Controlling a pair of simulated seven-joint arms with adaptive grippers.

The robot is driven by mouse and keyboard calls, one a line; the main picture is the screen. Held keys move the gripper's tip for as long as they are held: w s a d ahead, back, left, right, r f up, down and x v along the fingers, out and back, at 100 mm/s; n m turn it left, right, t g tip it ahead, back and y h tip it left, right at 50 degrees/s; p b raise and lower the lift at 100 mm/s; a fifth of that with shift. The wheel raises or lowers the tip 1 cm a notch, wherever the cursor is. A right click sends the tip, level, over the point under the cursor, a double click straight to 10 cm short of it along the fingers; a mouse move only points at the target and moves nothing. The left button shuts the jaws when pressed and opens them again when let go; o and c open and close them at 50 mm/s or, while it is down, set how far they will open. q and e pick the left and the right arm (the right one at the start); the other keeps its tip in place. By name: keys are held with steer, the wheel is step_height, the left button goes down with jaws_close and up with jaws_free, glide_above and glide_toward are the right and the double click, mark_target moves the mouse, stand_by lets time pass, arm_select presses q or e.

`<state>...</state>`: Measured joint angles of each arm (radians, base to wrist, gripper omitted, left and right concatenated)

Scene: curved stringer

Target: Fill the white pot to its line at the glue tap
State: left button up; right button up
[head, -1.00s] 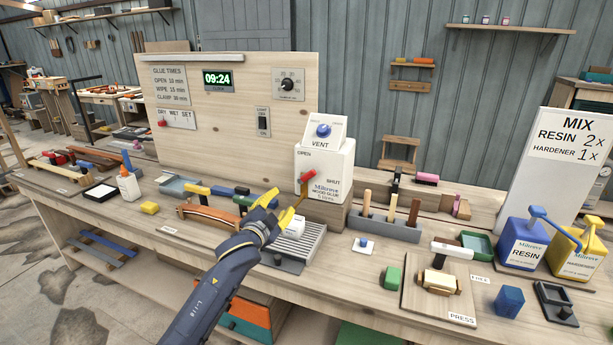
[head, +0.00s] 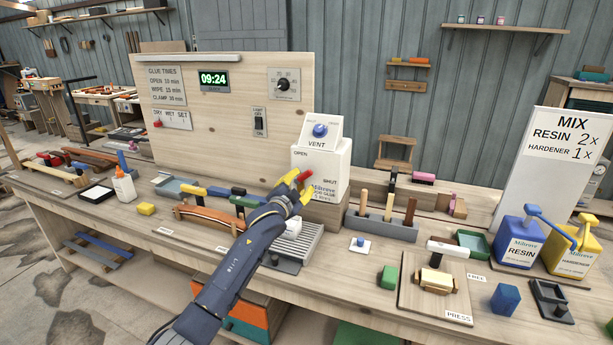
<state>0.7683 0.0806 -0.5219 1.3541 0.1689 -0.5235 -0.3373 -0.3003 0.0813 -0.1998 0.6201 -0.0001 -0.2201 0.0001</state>
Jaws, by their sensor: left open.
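The white glue box (head: 328,165) has a red tap lever (head: 304,178) on its front, between the words OPEN and SHUT. My left gripper (head: 299,188), with yellow fingertips, is open at the lever. The fingertips overlap the lever's lower part, and I cannot tell if they touch it. The white pot (head: 293,229) stands below the tap at the slatted grey drip tray (head: 305,243). My gripper and forearm hide part of the pot and the spout. Its fill line and glue level cannot be made out. My right gripper is not in view.
A grey rack (head: 384,226) of wooden-handled tools stands right of the box. A curved wooden piece (head: 212,219) with clamps lies left of my forearm. The blue resin jug (head: 520,243) and yellow hardener jug (head: 575,252) stand at the far right.

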mark_target(305, 175)
arm_select(q)
steer(key=shift+x, duration=3)
steer(key=shift+c, duration=0.3)
jaws_close()
